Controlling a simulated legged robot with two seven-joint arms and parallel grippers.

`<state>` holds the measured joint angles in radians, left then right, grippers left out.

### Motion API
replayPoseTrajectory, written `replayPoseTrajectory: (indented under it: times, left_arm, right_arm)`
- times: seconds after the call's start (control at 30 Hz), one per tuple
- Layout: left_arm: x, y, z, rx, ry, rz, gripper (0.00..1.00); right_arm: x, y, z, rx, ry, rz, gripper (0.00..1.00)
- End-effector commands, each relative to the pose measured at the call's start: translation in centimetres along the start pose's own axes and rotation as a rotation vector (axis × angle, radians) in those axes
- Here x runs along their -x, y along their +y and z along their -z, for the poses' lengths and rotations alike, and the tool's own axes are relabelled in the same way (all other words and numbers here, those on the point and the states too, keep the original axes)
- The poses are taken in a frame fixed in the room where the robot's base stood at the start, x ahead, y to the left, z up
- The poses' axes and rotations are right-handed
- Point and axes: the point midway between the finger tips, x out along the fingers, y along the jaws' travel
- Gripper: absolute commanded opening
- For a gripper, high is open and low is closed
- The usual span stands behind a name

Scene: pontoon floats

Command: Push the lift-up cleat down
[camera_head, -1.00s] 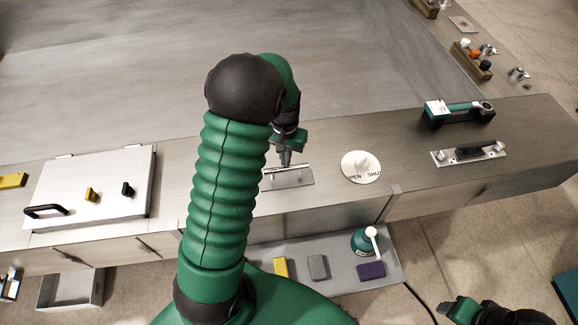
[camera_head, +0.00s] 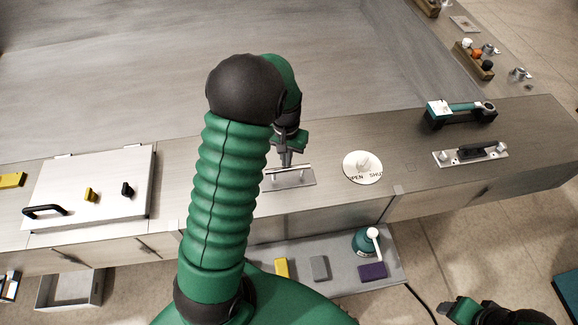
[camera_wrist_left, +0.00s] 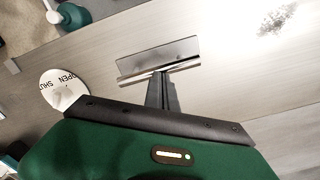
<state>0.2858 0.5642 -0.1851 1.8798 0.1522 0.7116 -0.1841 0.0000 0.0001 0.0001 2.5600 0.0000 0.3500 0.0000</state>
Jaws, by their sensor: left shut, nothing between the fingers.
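The lift-up cleat (camera_head: 290,177) is a silvery flat plate with a thin raised bar along its far edge, set in the grey deck. It also shows in the left wrist view (camera_wrist_left: 158,57), where the bar (camera_wrist_left: 185,66) stands out along the near side of the plate. My left gripper (camera_head: 286,165) is shut and empty, pointing down at the bar. In the left wrist view its fingertips (camera_wrist_left: 160,74) meet the bar or overlap it; I cannot tell whether they touch.
A white OPEN/SHUT dial (camera_head: 362,167) sits just right of the cleat. A white hatch (camera_head: 95,185) with a black handle lies left.

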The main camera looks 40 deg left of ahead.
Motion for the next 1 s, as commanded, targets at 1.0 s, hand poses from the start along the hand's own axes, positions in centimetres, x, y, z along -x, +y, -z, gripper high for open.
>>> replayPoseTrajectory:
  times: [1.0]
  left_arm:
    - [-3.1, 0.1, 0.0, -0.001, 0.001, 0.001, 0.0]
  right_arm:
    - [-2.1, 0.0, -0.5, 0.0, 0.0, 0.0, 0.62]
